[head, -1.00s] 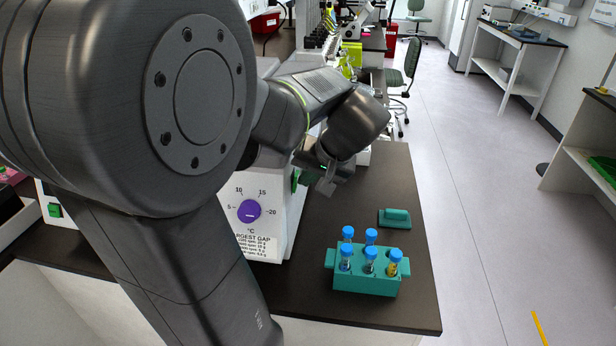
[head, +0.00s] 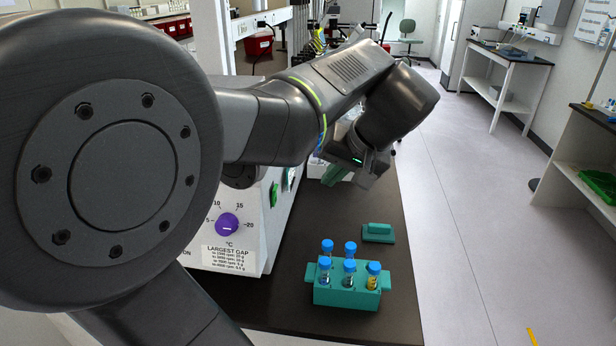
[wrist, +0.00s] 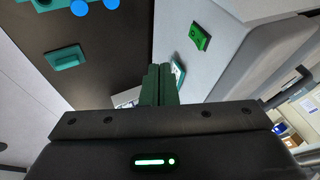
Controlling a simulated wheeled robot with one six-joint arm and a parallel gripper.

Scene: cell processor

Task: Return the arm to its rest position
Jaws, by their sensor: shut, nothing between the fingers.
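My gripper (head: 338,174) is raised above the dark bench, beside the white machine and behind the tube rack in the head view. In the wrist view its green fingers (wrist: 159,86) are together with nothing between them. My arm reaches from the left of the head view and bends down at the wrist. No part of the gripper touches the bench or the machine as far as I can see.
A teal rack (head: 347,293) with several blue-capped tubes stands at the bench's front. A small teal block (head: 378,233) lies behind it. The white machine with a purple dial (head: 227,224) is left. Open floor (head: 460,200) lies right of the bench.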

